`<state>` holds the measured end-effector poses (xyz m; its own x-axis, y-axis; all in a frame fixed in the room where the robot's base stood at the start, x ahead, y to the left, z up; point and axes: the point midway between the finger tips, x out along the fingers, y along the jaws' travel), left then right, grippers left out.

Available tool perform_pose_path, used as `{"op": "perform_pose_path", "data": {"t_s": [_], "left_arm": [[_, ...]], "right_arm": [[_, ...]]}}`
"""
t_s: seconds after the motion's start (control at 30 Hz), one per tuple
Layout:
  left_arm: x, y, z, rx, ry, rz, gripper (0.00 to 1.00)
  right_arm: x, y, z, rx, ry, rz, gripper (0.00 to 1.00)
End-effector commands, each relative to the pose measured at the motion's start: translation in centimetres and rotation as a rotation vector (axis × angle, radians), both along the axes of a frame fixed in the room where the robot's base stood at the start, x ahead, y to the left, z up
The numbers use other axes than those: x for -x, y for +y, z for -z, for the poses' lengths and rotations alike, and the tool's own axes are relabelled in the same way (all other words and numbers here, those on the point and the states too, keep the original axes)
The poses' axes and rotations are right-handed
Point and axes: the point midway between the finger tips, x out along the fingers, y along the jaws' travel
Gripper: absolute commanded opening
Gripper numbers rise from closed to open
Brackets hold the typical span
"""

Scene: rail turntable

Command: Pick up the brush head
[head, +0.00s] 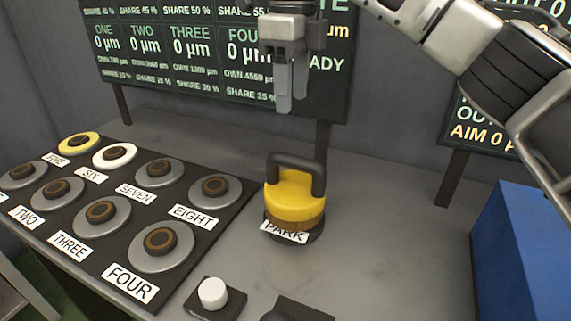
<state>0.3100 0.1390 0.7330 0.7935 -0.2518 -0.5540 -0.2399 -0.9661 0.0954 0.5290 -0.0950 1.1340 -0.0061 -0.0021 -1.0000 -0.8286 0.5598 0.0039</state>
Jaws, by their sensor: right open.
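The brush head (291,197) has a yellow body with a black loop handle on top and a brown band below. It stands upright on a dark round base by the PARK label (284,232). My right gripper (291,103) hangs above it with its fingers pointing down. The gripper is open and empty, well clear of the handle. My left gripper is not in view.
A dark panel (222,208) with several labelled round stations lies on the left of the grey table. A white button (212,292) is at the front. A blue box (523,250) stands at right. Display boards (215,60) rise behind.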

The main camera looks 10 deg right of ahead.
Motion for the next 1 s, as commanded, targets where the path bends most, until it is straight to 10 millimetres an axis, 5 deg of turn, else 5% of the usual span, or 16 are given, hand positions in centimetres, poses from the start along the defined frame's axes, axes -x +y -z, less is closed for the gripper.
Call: {"op": "perform_pose_path", "data": {"t_s": [0.5,1.0], "left_arm": [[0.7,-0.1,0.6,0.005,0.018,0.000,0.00],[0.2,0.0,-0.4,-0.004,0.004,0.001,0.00]], "right_arm": [[0.1,-0.1,9.0,-0.001,0.004,-0.001,0.48],[0.4,-0.8,14.3,-0.001,0.004,-0.001,0.48]]}}
